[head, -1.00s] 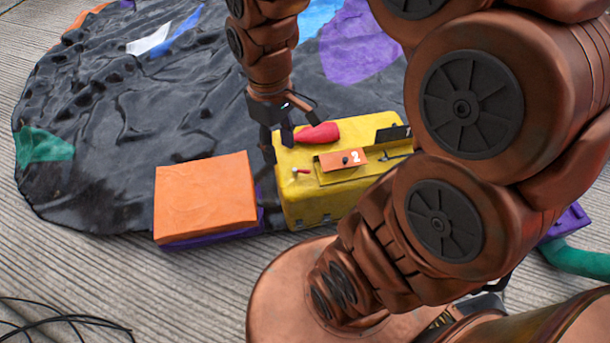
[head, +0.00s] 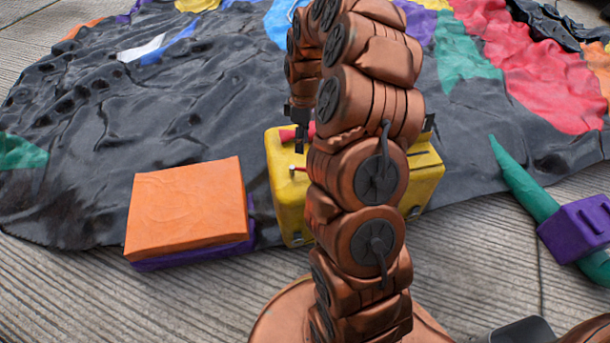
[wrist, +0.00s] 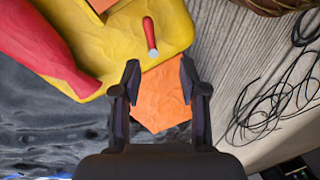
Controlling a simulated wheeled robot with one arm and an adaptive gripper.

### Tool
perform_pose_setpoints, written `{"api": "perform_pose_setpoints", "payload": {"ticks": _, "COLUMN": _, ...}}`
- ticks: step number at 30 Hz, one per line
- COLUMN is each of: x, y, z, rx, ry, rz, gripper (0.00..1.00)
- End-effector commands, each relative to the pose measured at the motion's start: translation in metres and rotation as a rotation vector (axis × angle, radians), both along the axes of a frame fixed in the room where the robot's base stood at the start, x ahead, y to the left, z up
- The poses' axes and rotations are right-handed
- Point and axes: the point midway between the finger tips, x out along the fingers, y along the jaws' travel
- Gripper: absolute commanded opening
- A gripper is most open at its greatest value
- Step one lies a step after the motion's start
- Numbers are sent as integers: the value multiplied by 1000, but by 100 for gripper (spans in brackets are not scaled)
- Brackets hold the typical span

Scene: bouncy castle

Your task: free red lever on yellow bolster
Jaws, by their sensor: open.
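The yellow bolster (head: 287,205) stands at the edge of the dark sheet; my arm hides its middle in the head view.
An orange block (head: 187,208) on a purple base stands left of the bolster. A green pole (head: 522,180) with a purple block (head: 578,230) lies at right. Black cables (wrist: 268,105) lie on the ribbed floor in the wrist view.

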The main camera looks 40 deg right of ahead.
Motion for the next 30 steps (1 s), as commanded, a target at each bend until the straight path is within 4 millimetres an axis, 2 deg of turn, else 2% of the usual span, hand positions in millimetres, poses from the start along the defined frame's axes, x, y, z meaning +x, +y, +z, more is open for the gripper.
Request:
{"api": "perform_pose_setpoints", "payload": {"ticks": 1, "x": 1, "y": -6, "z": -15, "rx": 0, "ry": 1, "rz": 1, "gripper": 43}}
{"api": "perform_pose_setpoints", "payload": {"ticks": 7, "x": 2, "y": -16, "z": -29, "rx": -2, "ry": 2, "rz": 11, "gripper": 43}}
{"api": "perform_pose_setpoints", "payload": {"ticks": 14, "x": 0, "y": -14, "z": -48, "rx": -2, "ry": 0, "rz": 11, "gripper": 43}}
{"api": "perform_pose_setpoints", "payload": {"ticks": 24, "x": -5, "y": -8, "z": -94, "rx": -3, "ry": 0, "rz": 11, "gripper": 43}}
{"api": "perform_pose_setpoints", "payload": {"ticks": 30, "x": -6, "y": -7, "z": -102, "rx": -2, "ry": 1, "rz": 11, "gripper": 43}}
